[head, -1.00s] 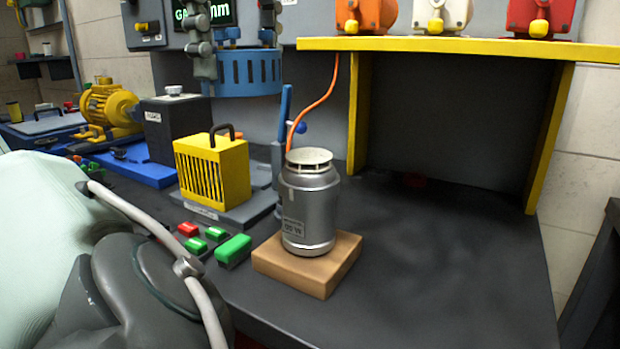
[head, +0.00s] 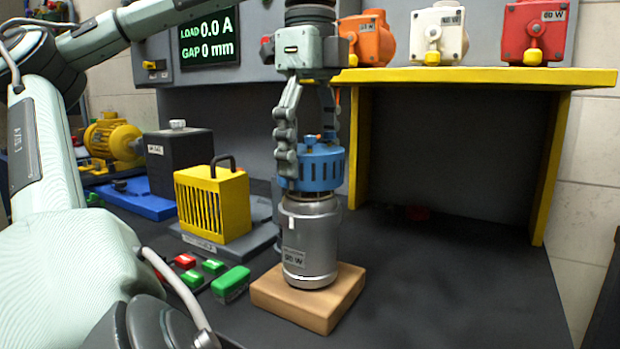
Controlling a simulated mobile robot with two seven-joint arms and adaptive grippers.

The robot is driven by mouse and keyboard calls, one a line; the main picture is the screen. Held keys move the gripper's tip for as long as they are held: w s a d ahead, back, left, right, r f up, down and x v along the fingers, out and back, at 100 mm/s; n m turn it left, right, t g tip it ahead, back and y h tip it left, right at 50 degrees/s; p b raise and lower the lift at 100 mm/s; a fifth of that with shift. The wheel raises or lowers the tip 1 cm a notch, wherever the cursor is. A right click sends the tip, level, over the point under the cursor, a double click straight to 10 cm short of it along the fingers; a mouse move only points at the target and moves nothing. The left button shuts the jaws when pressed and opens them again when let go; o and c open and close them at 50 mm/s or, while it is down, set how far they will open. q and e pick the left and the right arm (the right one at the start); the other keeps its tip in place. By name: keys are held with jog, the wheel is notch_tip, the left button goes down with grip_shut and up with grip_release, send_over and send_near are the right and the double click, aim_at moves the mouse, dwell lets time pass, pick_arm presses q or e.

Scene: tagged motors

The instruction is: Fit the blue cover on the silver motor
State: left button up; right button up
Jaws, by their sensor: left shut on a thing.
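The silver motor (head: 309,245) stands upright on a wooden block (head: 325,306) on the bench, with a white tag on its front. My right gripper is out of view.
A display (head: 208,40) shows load 0.0 A. A yellow slotted box (head: 212,203) and red and green blocks (head: 231,281) lie left of the motor. A yellow shelf (head: 480,76) carries orange, white and red motors behind.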

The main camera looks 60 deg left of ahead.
aim_at(310, 176)
pick_arm(q)
notch_tip(310, 176, down, 3)
jog(key=shift+r+b, duration=0.1)
jog(key=shift+b, duration=0.2)
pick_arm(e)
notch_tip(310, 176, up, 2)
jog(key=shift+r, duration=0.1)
pick_arm(q)
jog(key=shift+f, duration=0.25)
jog(key=o, duration=1.4)
